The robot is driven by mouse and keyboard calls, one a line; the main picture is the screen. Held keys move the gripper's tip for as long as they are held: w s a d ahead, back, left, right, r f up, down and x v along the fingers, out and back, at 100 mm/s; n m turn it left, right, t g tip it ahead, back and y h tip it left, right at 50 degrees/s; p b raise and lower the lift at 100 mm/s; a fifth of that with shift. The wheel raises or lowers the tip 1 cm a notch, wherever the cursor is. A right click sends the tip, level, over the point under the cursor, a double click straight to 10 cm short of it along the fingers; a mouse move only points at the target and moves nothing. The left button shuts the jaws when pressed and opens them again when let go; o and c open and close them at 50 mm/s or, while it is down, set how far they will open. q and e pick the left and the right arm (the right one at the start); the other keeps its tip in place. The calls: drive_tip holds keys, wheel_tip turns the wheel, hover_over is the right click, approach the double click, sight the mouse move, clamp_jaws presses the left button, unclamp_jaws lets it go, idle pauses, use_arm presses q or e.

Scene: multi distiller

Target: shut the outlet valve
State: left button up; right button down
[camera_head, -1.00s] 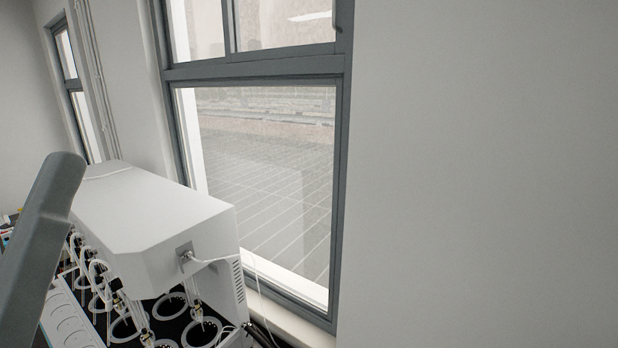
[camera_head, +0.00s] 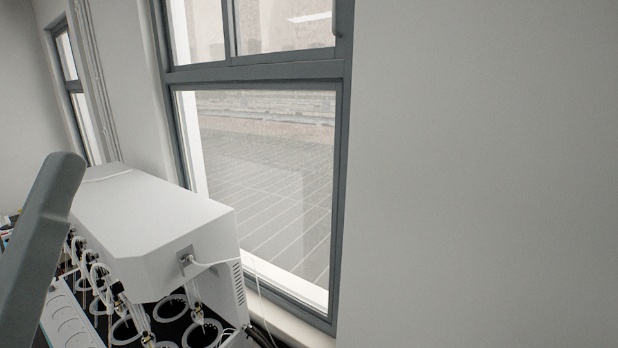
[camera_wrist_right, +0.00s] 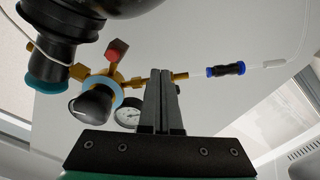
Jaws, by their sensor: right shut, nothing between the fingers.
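In the right wrist view, a brass valve assembly (camera_wrist_right: 135,80) has a red knob (camera_wrist_right: 118,50), a black knob (camera_wrist_right: 92,103), a pale blue ring and a round white pressure gauge (camera_wrist_right: 128,114). I cannot tell for certain which knob is the outlet valve. A brass outlet stem runs right toward a black connector with blue ends (camera_wrist_right: 226,69). My right gripper (camera_wrist_right: 162,74) is shut and empty. Its fingertips overlap the stem in the picture, right of the black knob; contact cannot be told. My left gripper is not in view.
In the head view, the white distiller housing (camera_head: 150,225) stands by the window (camera_head: 265,180), with glassware and tubes (camera_head: 100,280) below it. A blank wall (camera_head: 480,180) fills the right. In the wrist view, a large dark rounded body (camera_wrist_right: 125,6) is close above the valve.

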drive_tip(key=shift+w+a+p, duration=0.1)
drive_tip(key=shift+a+p, duration=0.05)
drive_tip(key=shift+p, duration=0.3)
idle(0.5)
drive_tip(key=shift+w+a+f+p, duration=0.25)
drive_tip(key=shift+a+f+p, duration=0.15)
drive_tip(key=shift+p, duration=0.7)
drive_tip(key=shift+w+a+p, duration=0.1)
drive_tip(key=shift+a+p, duration=0.05)
drive_tip(key=shift+p, duration=0.2)
drive_tip(key=shift+f, duration=0.15)
drive_tip(key=v, duration=0.6)
drive_tip(key=shift+f, duration=0.3)
